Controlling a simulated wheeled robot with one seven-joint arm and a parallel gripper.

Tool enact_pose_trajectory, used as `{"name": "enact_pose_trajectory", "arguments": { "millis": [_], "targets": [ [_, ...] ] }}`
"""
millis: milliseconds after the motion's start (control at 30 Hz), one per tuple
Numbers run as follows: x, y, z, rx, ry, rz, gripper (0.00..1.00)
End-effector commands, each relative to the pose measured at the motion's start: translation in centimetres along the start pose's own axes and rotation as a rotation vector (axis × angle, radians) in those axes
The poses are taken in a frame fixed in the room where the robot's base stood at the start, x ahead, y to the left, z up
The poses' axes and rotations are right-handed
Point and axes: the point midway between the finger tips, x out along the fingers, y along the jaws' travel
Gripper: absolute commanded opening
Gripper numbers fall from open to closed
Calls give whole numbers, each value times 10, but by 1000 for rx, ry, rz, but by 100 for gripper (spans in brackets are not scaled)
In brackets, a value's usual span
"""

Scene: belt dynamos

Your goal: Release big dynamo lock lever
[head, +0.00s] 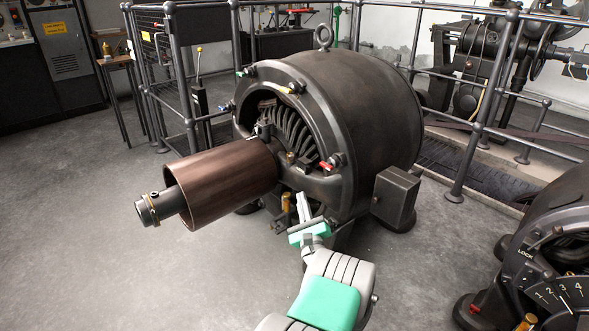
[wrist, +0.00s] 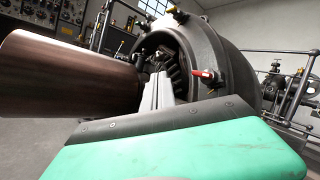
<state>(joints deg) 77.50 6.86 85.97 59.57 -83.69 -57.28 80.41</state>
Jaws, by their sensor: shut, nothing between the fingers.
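The big dynamo (head: 365,110) is a dark, round machine in the middle of the head view, with a brown cylinder (head: 222,185) sticking out of its front. Its rim carries small coloured handles, including a red one (head: 333,162) and a yellow one (head: 292,88). The red handle also shows in the wrist view (wrist: 205,73). A short brass-coloured handle (head: 286,203) stands low on the front, left of my gripper. I cannot tell which handle is the lock lever. My gripper (head: 302,199) is shut and empty, below the dynamo's front rim; its fingers also show in the wrist view (wrist: 160,84).
A grey box (head: 396,188) sits at the dynamo's right side. A second machine (head: 556,265) with a numbered dial marked LOCK stands at the lower right. Metal railings (head: 484,105) run behind. A tall yellow-topped lever (head: 199,72) stands back left. Floor is clear at left.

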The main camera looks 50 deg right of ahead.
Motion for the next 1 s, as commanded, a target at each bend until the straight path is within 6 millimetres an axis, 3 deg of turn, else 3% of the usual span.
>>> {"name": "enact_pose_trajectory", "arguments": {
  "millis": [267, 600, 767, 1000],
  "targets": [
    [40, 1, 2, 2, 0, 3, 0],
    [110, 2, 1, -3, -3, 2, 0],
    [126, 2, 0, -1, -1, 2, 0],
    [128, 1, 0, 0, 0, 1, 0]
  ]
}}
